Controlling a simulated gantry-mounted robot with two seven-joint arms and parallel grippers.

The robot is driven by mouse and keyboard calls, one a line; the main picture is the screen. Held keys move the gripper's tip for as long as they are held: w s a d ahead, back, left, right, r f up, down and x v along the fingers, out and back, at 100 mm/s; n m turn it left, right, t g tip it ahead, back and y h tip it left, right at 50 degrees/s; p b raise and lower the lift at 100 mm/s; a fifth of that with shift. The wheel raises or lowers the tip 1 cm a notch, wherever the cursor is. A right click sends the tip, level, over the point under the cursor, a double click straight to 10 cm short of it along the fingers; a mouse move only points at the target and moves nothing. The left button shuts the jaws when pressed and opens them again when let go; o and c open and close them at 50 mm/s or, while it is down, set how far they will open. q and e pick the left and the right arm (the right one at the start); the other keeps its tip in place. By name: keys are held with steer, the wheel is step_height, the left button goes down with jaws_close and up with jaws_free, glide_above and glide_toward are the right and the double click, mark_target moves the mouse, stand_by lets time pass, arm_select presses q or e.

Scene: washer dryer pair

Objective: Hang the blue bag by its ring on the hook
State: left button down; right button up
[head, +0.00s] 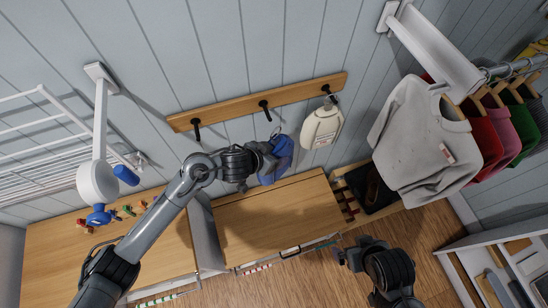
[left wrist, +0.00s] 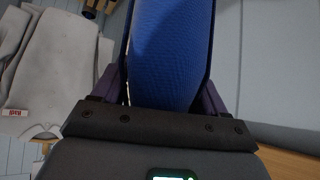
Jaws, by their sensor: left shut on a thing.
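The blue bag (head: 281,158) is off the wall rail, held in my left gripper (head: 268,153), below and slightly right of the middle black hook (head: 265,108). The bag also fills the space between the fingers in the left wrist view (left wrist: 170,50), where my left gripper (left wrist: 165,90) is shut on it. The middle hook is bare, and so is the left hook (head: 196,128). My right gripper (head: 342,254) is low at the right, apart from the bag; its finger opening is unclear.
Hanging shirts (head: 420,130) stand farther right. Wooden worktops (head: 270,220) lie below. A white wall arm (head: 100,130) and wire rack (head: 40,150) are at left.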

arm_select(q)
steer(key=w+a+f+b, duration=0.1)
steer(key=w+a+b, duration=0.1)
steer(key=w, duration=0.5)
steer(key=shift+f+b, duration=0.15)
steer(key=shift+b, duration=0.75)
steer(key=shift+w+f, duration=0.1)
stand_by(0.5)
steer(key=shift+c, duration=0.4)
jaws_free()
steer(key=shift+o, duration=0.4)
steer(key=shift+a+f, duration=0.1)
